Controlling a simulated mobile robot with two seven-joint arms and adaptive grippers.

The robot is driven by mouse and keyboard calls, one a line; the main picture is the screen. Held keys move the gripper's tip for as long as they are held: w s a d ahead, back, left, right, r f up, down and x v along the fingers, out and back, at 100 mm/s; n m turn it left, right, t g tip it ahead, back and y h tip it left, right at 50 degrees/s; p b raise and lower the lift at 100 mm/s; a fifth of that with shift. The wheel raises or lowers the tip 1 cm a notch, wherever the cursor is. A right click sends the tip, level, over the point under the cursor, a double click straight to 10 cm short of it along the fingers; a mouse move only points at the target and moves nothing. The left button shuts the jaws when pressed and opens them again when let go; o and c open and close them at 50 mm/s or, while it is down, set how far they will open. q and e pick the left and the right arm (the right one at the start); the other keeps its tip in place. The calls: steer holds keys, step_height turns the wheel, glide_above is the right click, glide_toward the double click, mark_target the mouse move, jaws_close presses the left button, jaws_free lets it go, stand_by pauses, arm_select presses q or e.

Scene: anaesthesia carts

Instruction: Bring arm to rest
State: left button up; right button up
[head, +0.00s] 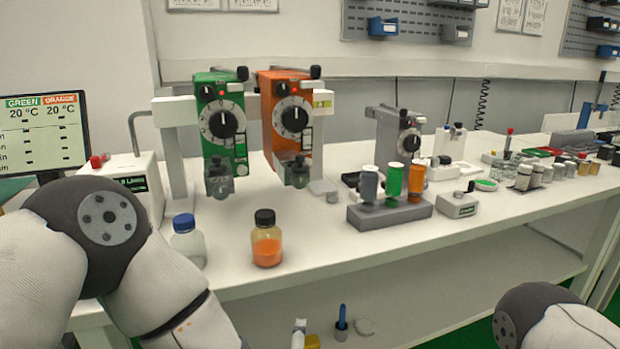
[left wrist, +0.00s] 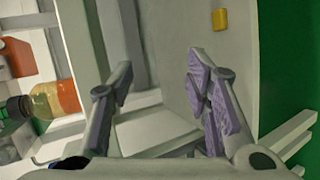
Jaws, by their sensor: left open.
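My left arm (head: 95,255) comes in from the left in the head view, bent low in front of the bench. Its gripper is out of the head view. In the left wrist view my left gripper (left wrist: 160,95) is open, its two fingers wide apart with nothing between them. The orange-filled bottle (left wrist: 55,100) shows left of the fingers there, apart from them. Part of my right arm (head: 555,320) shows at the lower right of the head view; its gripper is not in view.
The bench (head: 340,240) holds a clear bottle (head: 187,242), an orange-filled bottle (head: 266,240), green (head: 222,125) and orange (head: 290,120) vaporizers, and a grey rack (head: 390,212). A lower shelf (head: 400,300) carries small items. A yellow object (left wrist: 220,20) lies beyond the fingers.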

arm_select(q)
steer(key=s+a+f+m+g, duration=0.45)
steer(key=s+a+f, duration=0.2)
steer(key=s, duration=0.25)
steer(key=s+a+f+m+g, duration=0.4)
steer(key=s+a+f+m, duration=0.15)
steer(key=s+f, duration=0.35)
steer(key=s+a+m+g, duration=0.3)
steer(key=s+a, duration=0.1)
steer(key=s, duration=0.7)
steer(key=s+a+m+g+y+p, duration=0.1)
steer(key=s+a+m+g, duration=0.3)
steer(key=s, duration=0.7)
steer(key=shift+s+a, duration=0.15)
steer(key=shift+a, duration=0.6)
arm_select(e)
steer(key=shift+w+r+t, duration=0.5)
steer(key=shift+w+r, duration=0.65)
steer(key=shift+r, duration=0.05)
arm_select(q)
steer(key=shift+r, duration=0.1)
